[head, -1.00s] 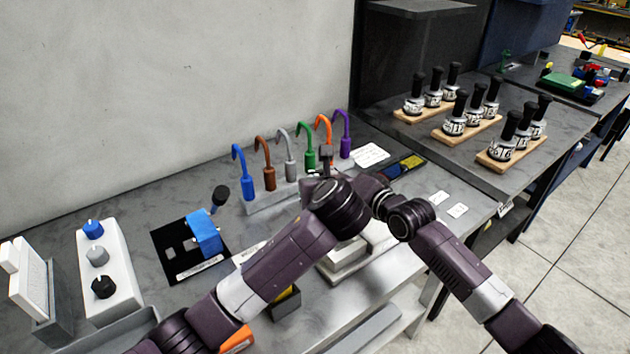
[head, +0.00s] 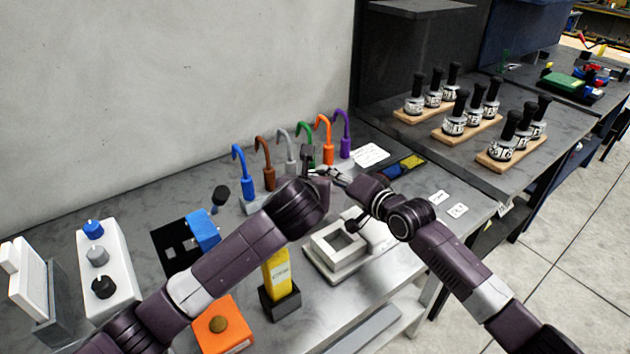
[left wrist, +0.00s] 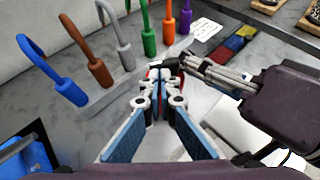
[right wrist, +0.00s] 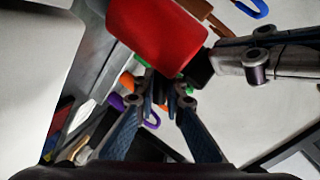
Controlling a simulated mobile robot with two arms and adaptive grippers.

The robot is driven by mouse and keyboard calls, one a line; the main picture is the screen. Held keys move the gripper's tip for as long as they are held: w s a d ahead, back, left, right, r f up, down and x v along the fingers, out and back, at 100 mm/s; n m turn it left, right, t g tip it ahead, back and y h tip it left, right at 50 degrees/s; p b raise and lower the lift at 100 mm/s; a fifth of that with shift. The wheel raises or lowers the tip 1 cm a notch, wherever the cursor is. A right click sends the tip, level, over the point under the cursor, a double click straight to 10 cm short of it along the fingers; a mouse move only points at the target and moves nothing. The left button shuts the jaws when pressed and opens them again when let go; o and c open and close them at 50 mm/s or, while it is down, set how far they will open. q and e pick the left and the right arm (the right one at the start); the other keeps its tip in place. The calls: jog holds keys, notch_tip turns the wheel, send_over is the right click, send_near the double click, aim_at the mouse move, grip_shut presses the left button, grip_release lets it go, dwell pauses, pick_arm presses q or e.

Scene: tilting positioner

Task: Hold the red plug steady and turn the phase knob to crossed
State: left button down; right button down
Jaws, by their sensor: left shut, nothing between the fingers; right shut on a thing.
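The red plug (right wrist: 160,35) is large in the right wrist view, with a black end. My right gripper (right wrist: 168,82) is shut on it, the fingertips partly behind the red body. In the head view my right gripper (head: 335,173) is over the bench, and the plug is hidden. My left gripper (left wrist: 160,75) is shut and empty, with a sliver of red beside its tips. Its fingers (right wrist: 265,55) lie close to the plug's black end; I cannot tell whether they touch. A white panel carries a blue knob (head: 93,229), a grey knob (head: 97,254) and a black knob (head: 104,287); none is readable as the phase knob.
Several coloured hooked plugs (head: 268,178) stand in a rack behind the grippers. A white frame fixture (head: 325,262), a yellow block (head: 277,272) and an orange box (head: 222,325) occupy the front. A blue lever device (head: 203,230) stands left. Small cards (head: 457,210) lie right.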

pick_arm(q)
jog(key=shift+w+a+m+h, duration=0.55)
jog(key=shift+a+m+h, duration=0.35)
jog(key=shift+h, duration=0.2)
jog(key=shift+w+a+m+g+h, duration=0.1)
jog(key=shift+w+m+g+h, duration=0.05)
jog(key=shift+m+g+h, duration=0.3)
dwell(0.8)
jog(key=shift+d, duration=0.2)
jog(key=shift+s+d, duration=0.25)
jog(key=shift+d, duration=0.45)
